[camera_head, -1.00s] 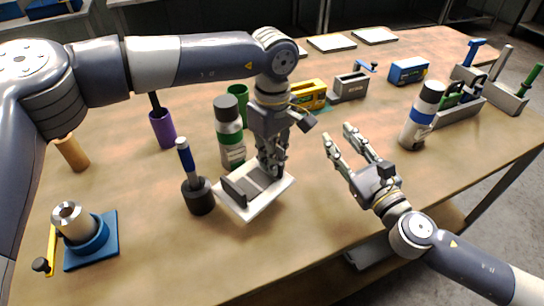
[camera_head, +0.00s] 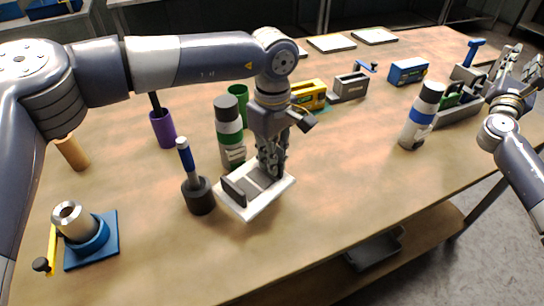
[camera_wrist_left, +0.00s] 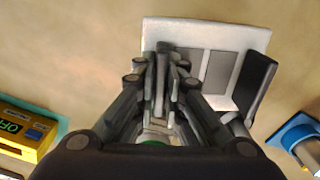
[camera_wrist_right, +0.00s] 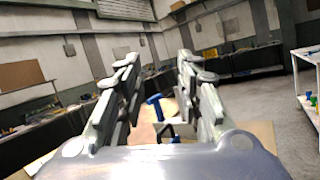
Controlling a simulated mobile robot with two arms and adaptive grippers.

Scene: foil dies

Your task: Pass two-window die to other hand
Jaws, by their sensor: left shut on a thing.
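The two-window die (camera_head: 238,209), as I take it, is a white plate with two grey rectangular areas and upright dark grips; it also shows in the left wrist view (camera_wrist_left: 150,33). My left gripper (camera_head: 270,170) points down at its right part, shut on an upright grey grip (camera_wrist_left: 162,75); the other dark grip (camera_wrist_left: 255,85) stands free. I cannot tell whether the plate touches the table. My right gripper (camera_head: 525,62) is at the far right, above the grey rack, with fingers apart and empty in the right wrist view (camera_wrist_right: 158,75).
A black-based blue-handled tool (camera_head: 199,195) and green-white bottle (camera_head: 230,130) stand close to the die. A blue-banded bottle (camera_head: 421,117) stands right, before the grey rack (camera_head: 462,112). A blue fixture (camera_head: 110,250) is front left. Tabletop right of the die is clear.

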